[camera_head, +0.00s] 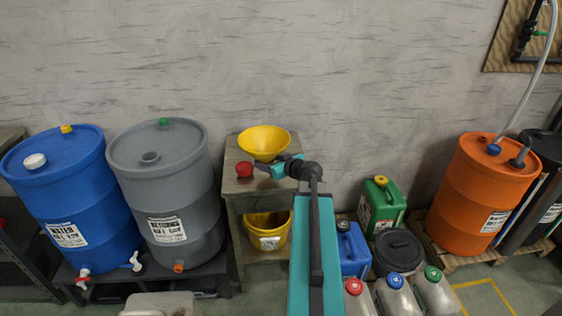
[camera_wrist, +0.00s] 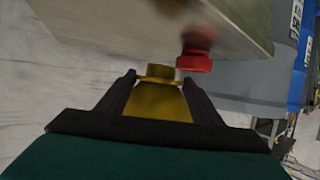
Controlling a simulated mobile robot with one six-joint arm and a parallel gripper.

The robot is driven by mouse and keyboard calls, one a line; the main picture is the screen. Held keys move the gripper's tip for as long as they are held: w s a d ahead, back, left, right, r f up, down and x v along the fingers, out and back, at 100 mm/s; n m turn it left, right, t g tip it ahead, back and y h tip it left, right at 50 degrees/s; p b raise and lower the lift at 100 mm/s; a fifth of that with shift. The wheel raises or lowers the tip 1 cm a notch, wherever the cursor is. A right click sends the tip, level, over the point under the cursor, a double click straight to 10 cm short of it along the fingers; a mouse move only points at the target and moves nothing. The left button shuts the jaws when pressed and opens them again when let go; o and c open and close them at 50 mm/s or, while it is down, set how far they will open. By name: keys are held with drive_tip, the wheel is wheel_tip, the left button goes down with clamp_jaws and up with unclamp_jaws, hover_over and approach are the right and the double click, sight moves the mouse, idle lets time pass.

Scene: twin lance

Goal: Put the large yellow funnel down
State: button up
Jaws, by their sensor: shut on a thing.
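The large yellow funnel (camera_head: 264,140) is at the small table (camera_head: 233,178) in the head view, its wide mouth facing up. My gripper (camera_head: 276,168) reaches it from the front right and is shut on it. In the wrist view the dark fingers of my gripper (camera_wrist: 168,92) hold a yellow part of the funnel (camera_wrist: 158,102) between them. Whether the funnel touches the table top is hidden.
A yellow bucket (camera_head: 267,231) is on the shelf below. A grey drum (camera_head: 165,190) and a blue drum (camera_head: 70,200) stand to the left. A green canister (camera_head: 381,205) is to the right.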

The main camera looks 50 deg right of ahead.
drive_tip(key=shift+w+d+f+p, duration=0.1)
drive_tip(key=shift+w+d+p, duration=0.15)
drive_tip(key=shift+d, duration=0.9)
drive_tip(key=shift+w+d+f+p, duration=0.1)
drive_tip(key=shift+d+p, duration=0.2)
drive_tip(key=shift+d, duration=0.9)
drive_tip(key=shift+w+d+f+p, duration=0.1)
drive_tip(key=shift+w+d+p, duration=0.15)
drive_tip(key=shift+d, duration=0.9)
drive_tip(key=shift+d, duration=0.45)
drive_tip(key=shift+f+p, duration=0.65)
drive_tip(key=shift+f, duration=1.15)
drive_tip(key=shift+f+b, duration=0.15)
drive_tip(key=shift+b, duration=0.2)
drive_tip(key=o, duration=1.1)
drive_tip(key=shift+o, duration=0.2)
drive_tip(key=shift+r+p, duration=0.25)
drive_tip(key=shift+p, duration=0.15)
